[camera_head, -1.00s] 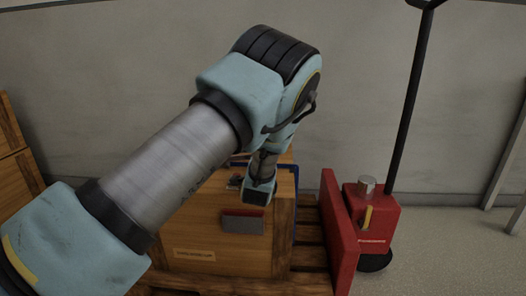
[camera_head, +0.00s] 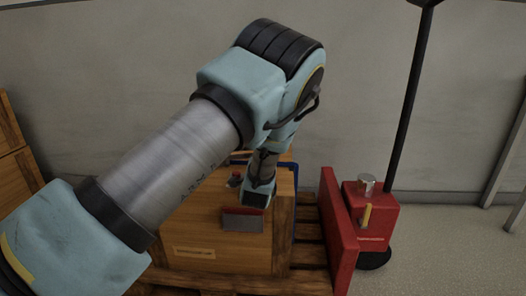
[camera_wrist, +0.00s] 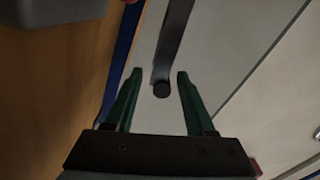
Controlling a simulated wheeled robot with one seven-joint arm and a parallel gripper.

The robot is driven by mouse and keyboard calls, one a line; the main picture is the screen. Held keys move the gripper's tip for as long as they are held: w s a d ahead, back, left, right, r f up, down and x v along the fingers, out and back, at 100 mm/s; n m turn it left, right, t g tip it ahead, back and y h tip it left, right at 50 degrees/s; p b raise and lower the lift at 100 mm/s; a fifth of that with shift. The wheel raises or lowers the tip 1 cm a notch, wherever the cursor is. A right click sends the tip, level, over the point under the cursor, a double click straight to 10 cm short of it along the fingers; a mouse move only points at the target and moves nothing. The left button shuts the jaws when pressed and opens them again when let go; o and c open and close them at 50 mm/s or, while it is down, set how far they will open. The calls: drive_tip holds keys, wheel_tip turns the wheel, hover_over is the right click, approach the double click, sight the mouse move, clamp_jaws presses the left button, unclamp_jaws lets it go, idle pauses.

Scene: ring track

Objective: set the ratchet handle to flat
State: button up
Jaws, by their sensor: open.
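A flat grey bar with a dark round end (camera_wrist: 168,55), which looks like the ratchet handle, reaches down from the top of the wrist view. My gripper (camera_wrist: 158,76) is open, with one green finger on each side of the bar's end. I see no clear contact, and the depth between them is hard to tell. A blue strap (camera_wrist: 123,55) runs beside the left finger along the wooden crate. In the head view, my gripper's fingers and the handle are hidden behind my wrist at the crate (camera_head: 190,228). The blue strap (camera_head: 295,178) shows at the crate's right edge.
The crate stands on a pallet (camera_head: 309,255). A red panel (camera_head: 340,232) and a red unit with a black pole (camera_head: 372,222) stand at the right.

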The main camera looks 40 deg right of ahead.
drive_tip(key=p+v, duration=0.1)
drive_tip(key=v, duration=0.8)
drive_tip(key=shift+a, duration=0.1)
